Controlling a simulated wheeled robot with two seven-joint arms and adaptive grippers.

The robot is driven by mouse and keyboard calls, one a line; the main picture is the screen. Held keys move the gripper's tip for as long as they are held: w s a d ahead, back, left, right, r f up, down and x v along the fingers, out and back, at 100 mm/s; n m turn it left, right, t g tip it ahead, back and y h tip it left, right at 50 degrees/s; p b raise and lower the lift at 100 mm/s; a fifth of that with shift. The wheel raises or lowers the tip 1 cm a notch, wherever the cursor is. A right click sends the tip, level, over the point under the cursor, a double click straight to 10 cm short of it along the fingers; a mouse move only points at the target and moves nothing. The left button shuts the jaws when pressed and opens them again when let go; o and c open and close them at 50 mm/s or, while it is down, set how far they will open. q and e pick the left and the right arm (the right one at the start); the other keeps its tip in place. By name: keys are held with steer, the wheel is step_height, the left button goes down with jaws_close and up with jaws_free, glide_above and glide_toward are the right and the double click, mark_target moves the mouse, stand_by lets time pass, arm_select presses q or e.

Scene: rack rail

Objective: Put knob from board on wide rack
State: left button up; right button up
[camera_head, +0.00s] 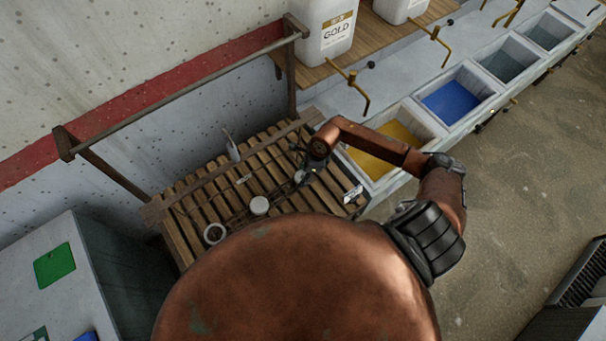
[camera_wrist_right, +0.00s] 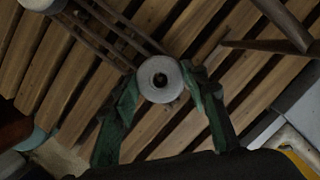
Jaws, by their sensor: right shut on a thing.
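My right gripper (camera_head: 303,177) is over the right part of the slatted wooden table. I cannot make out the board. My left gripper is not in view.
A white round piece (camera_head: 259,205) and a ring-shaped one (camera_head: 214,234) sit on the slatted table (camera_head: 180,240). A bottle (camera_head: 233,150) stands toward the back, and a small labelled item (camera_head: 353,194) lies at the right edge. Basins (camera_head: 460,98) line the right.

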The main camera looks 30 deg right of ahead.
steer(key=o, duration=1.3)
steer(key=shift+r, duration=0.1)
steer(key=v, duration=1.2)
steer(key=shift+s, duration=0.1)
